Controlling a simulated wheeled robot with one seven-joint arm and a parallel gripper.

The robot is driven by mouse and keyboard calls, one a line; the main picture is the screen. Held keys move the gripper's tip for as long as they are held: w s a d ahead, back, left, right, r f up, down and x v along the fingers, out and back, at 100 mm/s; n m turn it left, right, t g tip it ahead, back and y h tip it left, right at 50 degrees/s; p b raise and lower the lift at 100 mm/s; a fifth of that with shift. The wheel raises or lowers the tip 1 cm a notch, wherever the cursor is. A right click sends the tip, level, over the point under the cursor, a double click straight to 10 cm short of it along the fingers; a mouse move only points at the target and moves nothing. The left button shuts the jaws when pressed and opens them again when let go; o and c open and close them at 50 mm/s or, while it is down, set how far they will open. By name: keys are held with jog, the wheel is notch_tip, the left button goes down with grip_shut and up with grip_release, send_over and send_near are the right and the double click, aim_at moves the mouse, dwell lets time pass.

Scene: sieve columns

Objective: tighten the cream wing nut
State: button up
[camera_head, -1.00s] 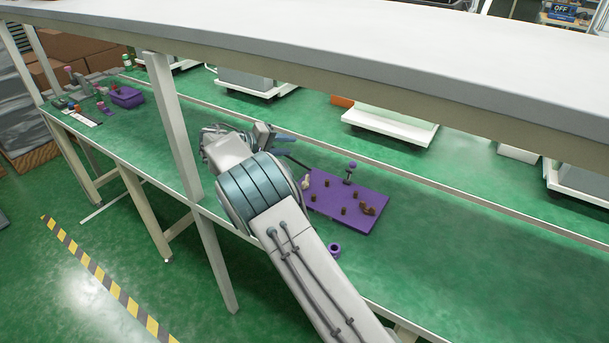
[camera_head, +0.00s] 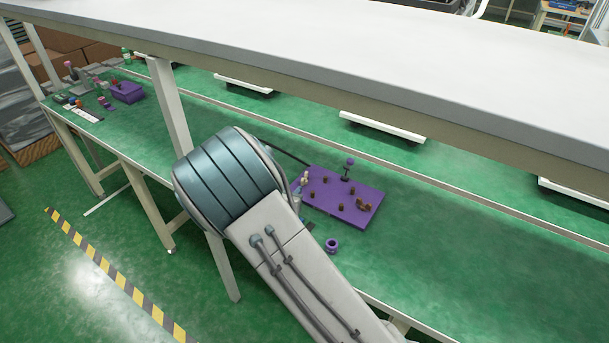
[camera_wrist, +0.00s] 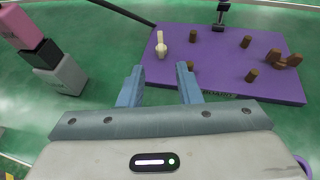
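The cream wing nut (camera_wrist: 161,46) stands near the left edge of the purple board (camera_wrist: 212,70) in the wrist view. In the head view it is a small pale shape (camera_head: 304,177) just right of my arm. My gripper (camera_wrist: 160,82) is open and empty, its two blue-grey fingers apart. In the wrist view the nut appears beyond the fingertips, between their lines and clear of both. How high the fingers are above the board I cannot tell. In the head view my arm hides the gripper.
The board carries several brown pegs, a brown wing nut (camera_wrist: 283,60) and a dark post with a purple top (camera_head: 348,168). A purple ring (camera_head: 332,245) lies in front. Pink, black and grey blocks (camera_wrist: 62,75) are at left. A shelf (camera_head: 400,70) spans above the table.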

aim_at(304, 176)
jog(key=p+x, duration=0.1)
jog(key=x, duration=1.2)
jog(key=shift+w+d, duration=0.1)
jog(key=shift+w, duration=0.05)
jog(key=shift+c, duration=0.3)
grip_shut()
